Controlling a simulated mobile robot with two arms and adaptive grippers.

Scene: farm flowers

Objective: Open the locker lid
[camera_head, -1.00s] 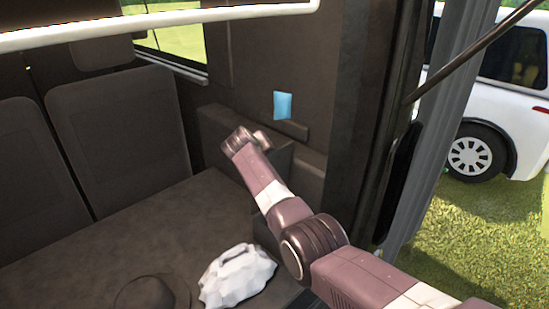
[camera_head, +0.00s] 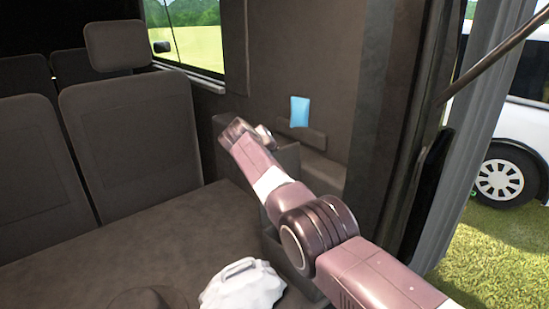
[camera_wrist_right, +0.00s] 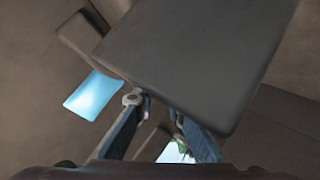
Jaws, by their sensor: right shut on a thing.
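The brown locker (camera_head: 285,157) stands beside the rear seat, against the vehicle's inner wall. My right gripper (camera_head: 247,128) is at its top, reaching in from the lower right. In the right wrist view the locker lid (camera_wrist_right: 205,55) is a flat brown panel with rounded corners, close in front of the gripper. My right gripper (camera_wrist_right: 154,110) is shut on the lid's edge there. The exact contact is partly hidden, and how far the lid is raised I cannot tell. My left gripper is not in view.
A light blue rectangle (camera_head: 299,112) is on the wall above the locker; it also shows in the right wrist view (camera_wrist_right: 93,95). A white lumpy object (camera_head: 243,285) and a dark rounded object (camera_head: 150,300) lie on the seat (camera_head: 130,245). The door frame (camera_head: 385,110) stands at right.

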